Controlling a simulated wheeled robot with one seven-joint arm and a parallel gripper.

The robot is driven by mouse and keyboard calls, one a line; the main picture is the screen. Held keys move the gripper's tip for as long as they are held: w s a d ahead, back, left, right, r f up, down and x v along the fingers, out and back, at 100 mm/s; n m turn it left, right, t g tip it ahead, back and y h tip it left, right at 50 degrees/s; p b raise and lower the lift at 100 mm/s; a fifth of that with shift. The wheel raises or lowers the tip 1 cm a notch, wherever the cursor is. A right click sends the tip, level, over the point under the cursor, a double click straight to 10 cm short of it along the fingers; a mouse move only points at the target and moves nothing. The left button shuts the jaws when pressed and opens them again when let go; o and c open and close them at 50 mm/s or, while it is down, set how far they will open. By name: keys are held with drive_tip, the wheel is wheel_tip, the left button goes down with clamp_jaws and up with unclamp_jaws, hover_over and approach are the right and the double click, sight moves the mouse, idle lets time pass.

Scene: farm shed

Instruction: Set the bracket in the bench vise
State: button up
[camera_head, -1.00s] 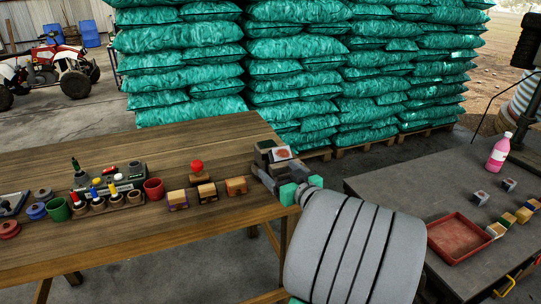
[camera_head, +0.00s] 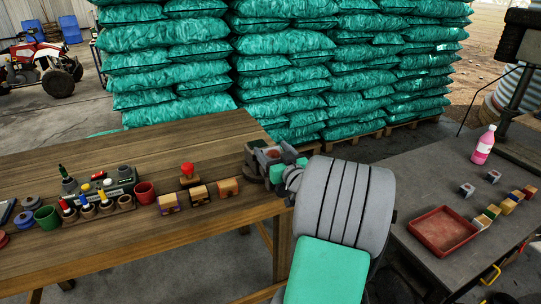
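The dark grey bench vise (camera_head: 253,162) stands at the right end of the wooden table. A small piece with a reddish face (camera_head: 272,154) shows at the vise, low against its jaws; I cannot tell for certain that it is the bracket, or whether it rests in the jaws. My gripper (camera_head: 276,172) is at the vise's right side, close to this piece. My own arm's grey and teal links cover much of it from the front. Its fingertips are too small and too hidden to show whether they are open or shut on something.
The wooden table (camera_head: 150,236) holds a red cup (camera_head: 145,192), a green cup (camera_head: 47,217), a rack of coloured-handled tools (camera_head: 98,210) and several small wooden blocks (camera_head: 198,194) left of the vise. A dark table (camera_head: 402,214) with a red tray (camera_head: 443,231) stands right. Teal sacks are stacked behind.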

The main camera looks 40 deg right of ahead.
drive_tip(key=c, duration=1.5)
